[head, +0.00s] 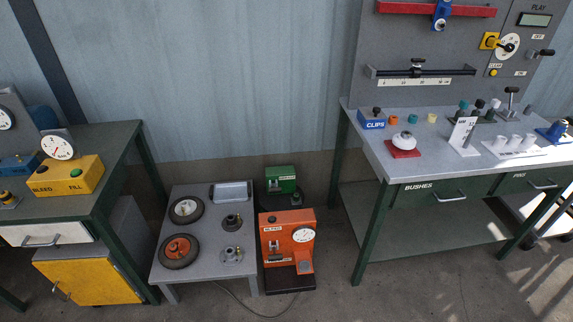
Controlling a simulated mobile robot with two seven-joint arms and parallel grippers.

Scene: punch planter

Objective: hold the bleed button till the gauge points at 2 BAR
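A yellow box (68,180) labelled BLEED and FILL stands on the left bench. A dark button (43,168) sits on its top on the BLEED side, and a green button (75,173) on the FILL side. A round white gauge (58,147) with a red needle rises at the back of the box. Its numbers are too small to read, so I cannot tell what it points at. Neither of my grippers is in view, and nothing touches the buttons.
A blue box (18,164) and another dial (5,118) are left of the yellow box. A low grey table (205,262) with wheels and an orange machine (286,241) stand mid-floor. A workbench (345,115) stands right. Bare floor lies between the orange machine and the workbench.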

